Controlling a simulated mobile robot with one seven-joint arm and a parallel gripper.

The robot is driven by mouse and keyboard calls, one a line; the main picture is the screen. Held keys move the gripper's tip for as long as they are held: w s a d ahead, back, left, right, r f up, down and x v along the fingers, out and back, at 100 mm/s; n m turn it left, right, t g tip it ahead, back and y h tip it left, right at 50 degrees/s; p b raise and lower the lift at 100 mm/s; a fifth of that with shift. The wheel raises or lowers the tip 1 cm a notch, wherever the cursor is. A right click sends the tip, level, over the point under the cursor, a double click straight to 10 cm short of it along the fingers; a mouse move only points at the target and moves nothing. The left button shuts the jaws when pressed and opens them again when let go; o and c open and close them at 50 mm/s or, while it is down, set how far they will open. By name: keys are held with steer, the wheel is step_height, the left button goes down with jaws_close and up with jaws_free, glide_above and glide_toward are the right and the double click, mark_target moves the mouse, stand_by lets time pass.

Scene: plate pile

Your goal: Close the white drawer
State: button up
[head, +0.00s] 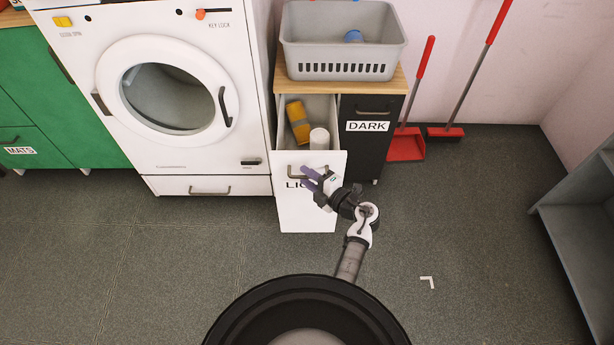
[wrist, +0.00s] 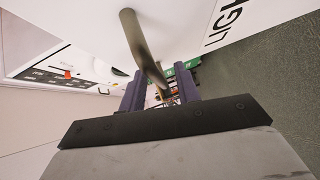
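The white drawer (head: 312,200) is pulled out from the cabinet, and its front carries a partly hidden label starting "LI". An orange-yellow cylinder (head: 298,122) and a white cylinder (head: 319,139) are inside it. Its bar handle (head: 296,171) is near the top of the front, partly hidden by my gripper (head: 308,179). In the wrist view the handle (wrist: 143,48) runs down toward the space between my two purple fingers (wrist: 161,88). The fingers are apart, with gaps beside the bar. I cannot tell whether a finger touches it.
A black drawer marked DARK (head: 367,130) is closed to the right. A grey basket (head: 343,45) stands on the wooden top above. A white washing machine (head: 165,95) is to the left. A red dustpan (head: 405,145) and broom (head: 445,132) lean at the wall. The floor in front is mostly clear.

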steer(key=shift+w+a, duration=0.2)
steer(key=shift+a, duration=0.05)
jaws_close()
stand_by(0.3)
